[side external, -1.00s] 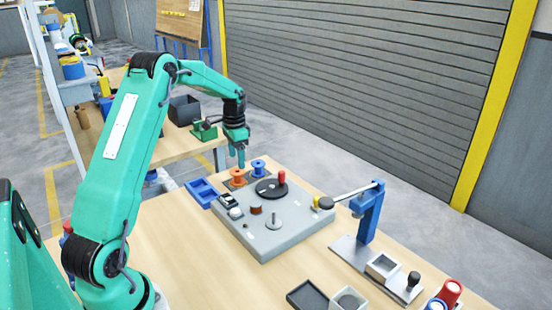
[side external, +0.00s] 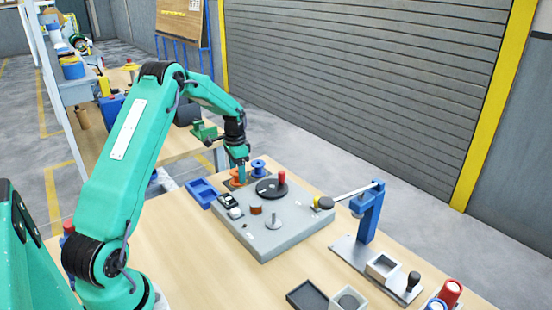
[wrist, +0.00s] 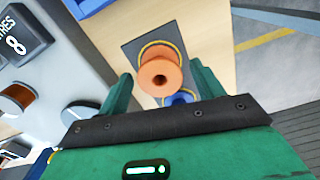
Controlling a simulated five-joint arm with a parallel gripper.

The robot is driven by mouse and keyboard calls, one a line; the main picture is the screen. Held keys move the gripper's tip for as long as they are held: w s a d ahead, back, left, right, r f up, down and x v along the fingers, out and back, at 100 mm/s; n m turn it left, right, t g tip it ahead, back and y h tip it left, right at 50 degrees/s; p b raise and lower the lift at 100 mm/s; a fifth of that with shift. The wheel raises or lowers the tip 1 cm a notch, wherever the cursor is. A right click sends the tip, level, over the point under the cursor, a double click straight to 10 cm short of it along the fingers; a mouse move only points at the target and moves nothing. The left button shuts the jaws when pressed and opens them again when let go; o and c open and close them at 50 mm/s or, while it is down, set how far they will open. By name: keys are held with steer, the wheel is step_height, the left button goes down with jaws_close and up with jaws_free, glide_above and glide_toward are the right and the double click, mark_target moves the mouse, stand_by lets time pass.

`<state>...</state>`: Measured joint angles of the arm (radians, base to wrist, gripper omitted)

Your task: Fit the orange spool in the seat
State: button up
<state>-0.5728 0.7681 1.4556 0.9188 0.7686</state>
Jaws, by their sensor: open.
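The orange spool (side external: 235,180) stands upright on a dark plate at the back left corner of the grey machine, partly hidden by my gripper (side external: 240,176). In the wrist view the spool (wrist: 158,77) rests on the dark plate inside a yellow ring, its round hole facing me. My gripper (wrist: 162,88) is open, one finger on each side of the spool, with gaps showing in that view. A pin on a round base (side external: 273,221) stands on the front of the grey machine (side external: 270,242); I cannot tell if this is the seat.
A blue spool (side external: 258,168) stands beside the orange one. A black disc with a red knob (side external: 281,177) is close to the right. A blue tray (side external: 202,193) lies left, and a blue post with a lever (side external: 368,212) stands right.

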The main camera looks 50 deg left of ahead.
steer(key=shift+f, duration=0.95)
steer(key=c, duration=1.1)
